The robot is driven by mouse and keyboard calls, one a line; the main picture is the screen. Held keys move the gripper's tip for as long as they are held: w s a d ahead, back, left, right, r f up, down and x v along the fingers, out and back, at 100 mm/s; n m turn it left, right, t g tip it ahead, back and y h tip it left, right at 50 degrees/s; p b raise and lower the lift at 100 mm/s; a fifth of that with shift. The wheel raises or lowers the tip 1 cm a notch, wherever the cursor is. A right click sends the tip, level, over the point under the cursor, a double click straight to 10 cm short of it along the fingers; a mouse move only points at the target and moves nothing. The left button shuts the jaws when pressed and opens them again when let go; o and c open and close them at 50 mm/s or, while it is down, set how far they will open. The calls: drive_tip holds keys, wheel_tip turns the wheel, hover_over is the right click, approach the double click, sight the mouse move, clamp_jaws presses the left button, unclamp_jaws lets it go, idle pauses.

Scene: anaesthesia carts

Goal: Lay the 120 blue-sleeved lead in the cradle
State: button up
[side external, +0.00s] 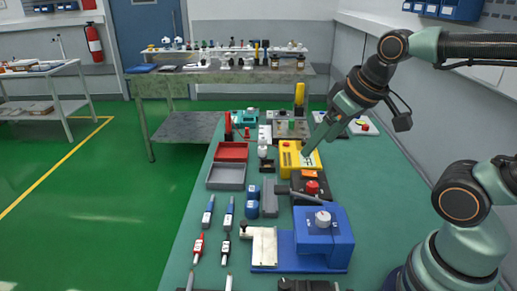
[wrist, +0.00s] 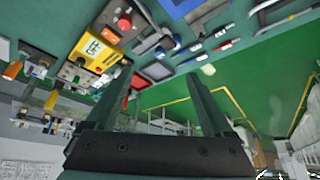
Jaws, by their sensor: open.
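Two blue-sleeved leads lie side by side on the green bench in the side view, one on the left (side external: 208,212) and one on the right (side external: 229,212). Their markings are too small to read, so I cannot tell which is 120. Blue-sleeved pieces also show small in the wrist view (wrist: 189,48). I cannot tell for sure which part is the cradle; a blue fixture (side external: 325,240) with a pale plate stands nearer the camera. My gripper (side external: 307,151) is open and empty, above or beside the yellow box (side external: 290,160), far from the leads; its fingers show in the wrist view (wrist: 156,74).
A red-sleeved lead (side external: 198,247) and a dark one (side external: 226,248) lie in front of the blue ones. A red tray (side external: 234,151) and a grey tray (side external: 226,176) sit behind them. Blue cylinders (side external: 253,200) stand to their right. The bench's left edge is close to the leads.

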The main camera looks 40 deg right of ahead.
drive_tip(key=shift+s+f, duration=0.1)
drive_tip(key=shift+c, duration=0.9)
drive_tip(key=m+g, duration=0.6)
drive_tip(key=m, duration=0.3)
hover_over(207, 215)
wheel_tip(207, 215, down, 12)
wheel_tip(207, 215, down, 12)
drive_tip(key=shift+f, duration=0.15)
clamp_jaws()
